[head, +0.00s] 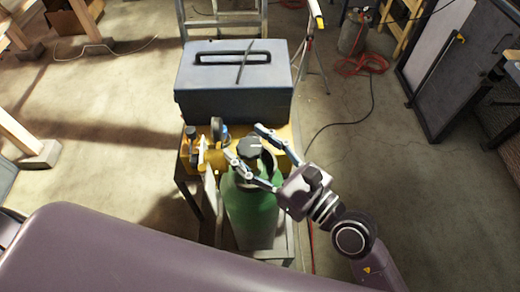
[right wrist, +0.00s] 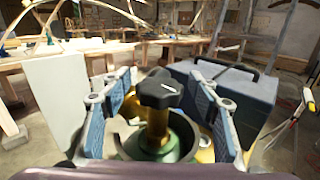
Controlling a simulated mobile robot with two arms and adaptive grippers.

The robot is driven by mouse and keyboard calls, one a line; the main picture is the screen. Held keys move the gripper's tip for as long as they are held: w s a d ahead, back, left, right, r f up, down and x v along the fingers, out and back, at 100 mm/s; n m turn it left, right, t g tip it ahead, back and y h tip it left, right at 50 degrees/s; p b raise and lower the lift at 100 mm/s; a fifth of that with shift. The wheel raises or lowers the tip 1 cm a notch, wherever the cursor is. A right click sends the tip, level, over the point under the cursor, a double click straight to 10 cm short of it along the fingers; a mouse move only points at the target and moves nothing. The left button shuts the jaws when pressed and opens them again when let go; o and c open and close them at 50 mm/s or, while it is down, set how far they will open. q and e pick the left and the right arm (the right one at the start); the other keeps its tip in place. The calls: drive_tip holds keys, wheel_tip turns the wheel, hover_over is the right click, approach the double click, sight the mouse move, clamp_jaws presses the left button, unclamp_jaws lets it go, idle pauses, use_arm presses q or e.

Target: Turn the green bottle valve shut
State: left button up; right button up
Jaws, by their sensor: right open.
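The green bottle (head: 252,208) stands upright in front of a small table. In the right wrist view the knob (right wrist: 160,89) sits on a brass neck above the green shoulder. My right gripper (head: 243,141) is open, with one finger on each side of the knob. In the right wrist view both blue-padded fingers stand apart from the knob, with gaps on both sides. My left gripper is not in view.
A grey toolbox (head: 234,85) stands on the table just behind the bottle. Brass fittings with gauges (head: 207,148) sit left of the knob. A red hose (head: 361,64) lies on the floor at back right. The floor to the left is mostly open.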

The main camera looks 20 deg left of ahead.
drive_tip(key=v, duration=1.2)
idle(0.6)
